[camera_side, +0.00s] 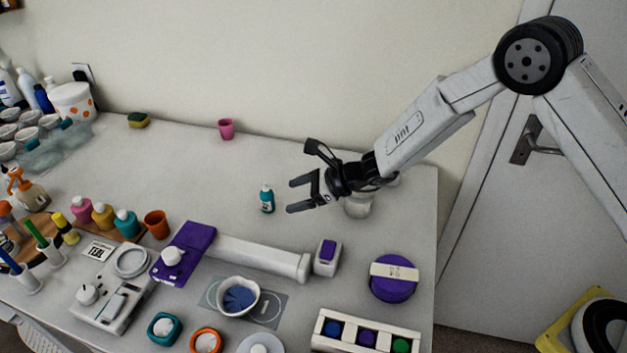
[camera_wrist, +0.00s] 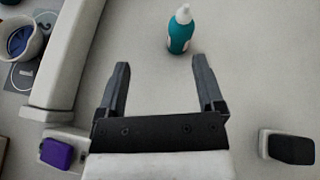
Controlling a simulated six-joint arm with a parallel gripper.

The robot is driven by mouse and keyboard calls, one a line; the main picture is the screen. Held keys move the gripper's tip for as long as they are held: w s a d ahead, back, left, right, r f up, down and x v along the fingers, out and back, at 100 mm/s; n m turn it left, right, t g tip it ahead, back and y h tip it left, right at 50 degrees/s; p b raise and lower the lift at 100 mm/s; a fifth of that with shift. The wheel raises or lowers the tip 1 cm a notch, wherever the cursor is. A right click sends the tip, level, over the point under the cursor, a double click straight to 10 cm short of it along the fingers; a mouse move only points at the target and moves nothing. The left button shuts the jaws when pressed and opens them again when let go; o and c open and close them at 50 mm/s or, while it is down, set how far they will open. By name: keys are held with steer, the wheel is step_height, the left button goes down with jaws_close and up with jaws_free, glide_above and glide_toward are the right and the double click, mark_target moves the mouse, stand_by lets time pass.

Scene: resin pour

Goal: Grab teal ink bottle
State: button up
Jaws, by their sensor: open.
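The small teal ink bottle (camera_side: 267,200) with a white cap stands upright on the white table, left of my gripper (camera_side: 297,196) in the side view. In the wrist view the teal bottle (camera_wrist: 180,33) is ahead of the fingertips, closer to the right finger. My gripper (camera_wrist: 159,76) is open with nothing between its two dark fingers. The bottle and the fingers look apart. Another teal bottle (camera_side: 126,223) stands at the left in a row with a pink and an orange one.
A white bar (camera_side: 262,257) lies in front of the bottle, with a purple-topped block (camera_side: 327,257) at its end. A pink cup (camera_side: 226,129) is at the back. The table around the bottle is clear.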

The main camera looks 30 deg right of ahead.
mark_target(271, 194)
steer(key=shift+w+a+f+m+t, duration=0.15)
steer(key=shift+w+m+t, duration=0.1)
steer(key=shift+w+m, duration=0.2)
steer(key=shift+w+a+f+m+t, duration=0.15)
steer(key=shift+w+m+t, duration=0.15)
steer(key=shift+w+m, duration=0.15)
steer(key=shift+w+a+f+m+t, duration=0.15)
steer(key=shift+w+m+t, duration=0.1)
steer(key=shift+w+m, duration=0.2)
steer(key=shift+x, duration=1.25)
steer(key=shift+x, duration=2.6)
steer(key=shift+w+d, duration=0.1)
jaws_close()
